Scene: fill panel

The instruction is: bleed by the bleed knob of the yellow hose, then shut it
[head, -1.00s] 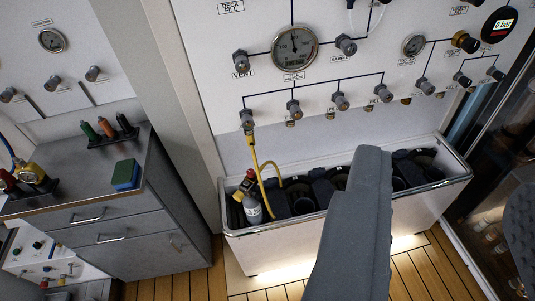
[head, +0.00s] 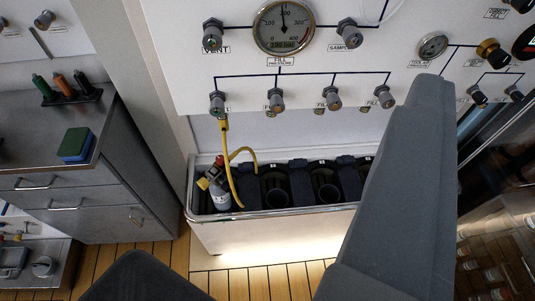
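The yellow hose (head: 229,165) hangs from a fitting under the leftmost lower valve (head: 217,103) on the white panel. It loops down into the trough to a grey cylinder (head: 221,197). At the cylinder's top is a red and yellow fitting (head: 213,178); the bleed knob is too small to tell apart there. A second part of the yellow hose curves to the right behind the cylinder. My grey arm fills the right middle of the head view. My gripper's fingers do not show.
The trough (head: 280,212) has several dark empty-looking holders. A round gauge (head: 284,27) sits above on the panel. At left is a steel cabinet (head: 95,190) with a green and blue sponge (head: 75,144) and a rack of coloured bottles (head: 68,90). A glass-fronted cabinet stands at right.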

